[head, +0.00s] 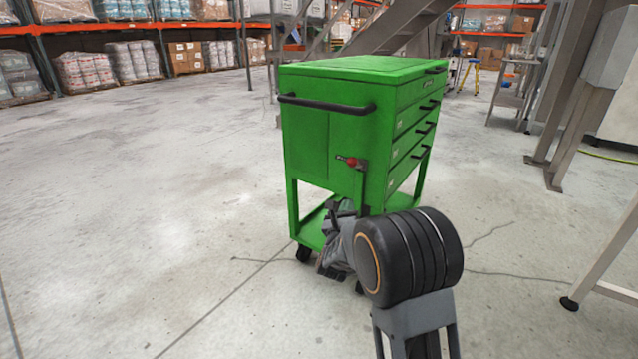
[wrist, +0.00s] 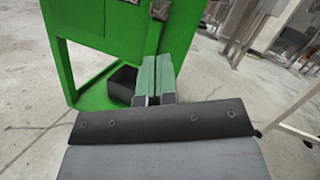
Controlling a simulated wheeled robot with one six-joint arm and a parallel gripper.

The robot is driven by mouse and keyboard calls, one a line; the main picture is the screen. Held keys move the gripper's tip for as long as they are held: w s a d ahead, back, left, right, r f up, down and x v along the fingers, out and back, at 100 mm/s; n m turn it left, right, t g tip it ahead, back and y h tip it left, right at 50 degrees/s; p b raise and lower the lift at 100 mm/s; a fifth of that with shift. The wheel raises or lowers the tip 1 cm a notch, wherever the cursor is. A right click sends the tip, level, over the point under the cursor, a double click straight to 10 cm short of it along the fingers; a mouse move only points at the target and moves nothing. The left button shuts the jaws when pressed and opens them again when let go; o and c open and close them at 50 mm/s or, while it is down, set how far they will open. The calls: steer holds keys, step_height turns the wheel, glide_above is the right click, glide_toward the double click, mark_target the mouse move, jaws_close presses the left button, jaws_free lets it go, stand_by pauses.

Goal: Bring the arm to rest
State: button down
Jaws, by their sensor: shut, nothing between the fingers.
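My gripper (wrist: 152,82) shows in the wrist view with its two fingers together, shut and empty. It points toward the green tool cart (wrist: 105,40). In the head view my arm reaches out at the lower middle, in front of the green tool cart (head: 320,135). The gripper's fingertips are mostly hidden there behind my own arm. Whether the fingers touch the cart cannot be told.
The cart has a black side handle (head: 325,103), a red-knobbed lever (head: 350,161) and drawers on its right face. A dark bin (wrist: 122,84) sits on its lower shelf. Metal legs (head: 575,130) stand at right. Concrete floor at left is clear.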

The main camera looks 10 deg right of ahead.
steer(key=s+a+r+n+g+y+p, duration=0.2)
steer(key=s+a+r+n+y+p, duration=0.15)
steer(key=r+n+p, duration=0.6)
steer(key=s+a+r+n+g+y+p, duration=0.25)
steer(key=r+n+y+p, duration=0.25)
steer(key=r+n+p, duration=0.4)
steer(key=s+r+n+g+p, duration=0.5)
steer(key=s+r+n+p, duration=0.3)
steer(key=s+n+p, duration=0.1)
steer(key=s+r+n+g+y+p, duration=0.1)
steer(key=s+r+n+g+p, duration=0.4)
steer(key=s+r+n+p, duration=0.3)
steer(key=s+n+p, duration=0.1)
steer(key=s+p, duration=0.2)
steer(key=s, duration=0.3)
steer(key=shift+a+r, duration=0.35)
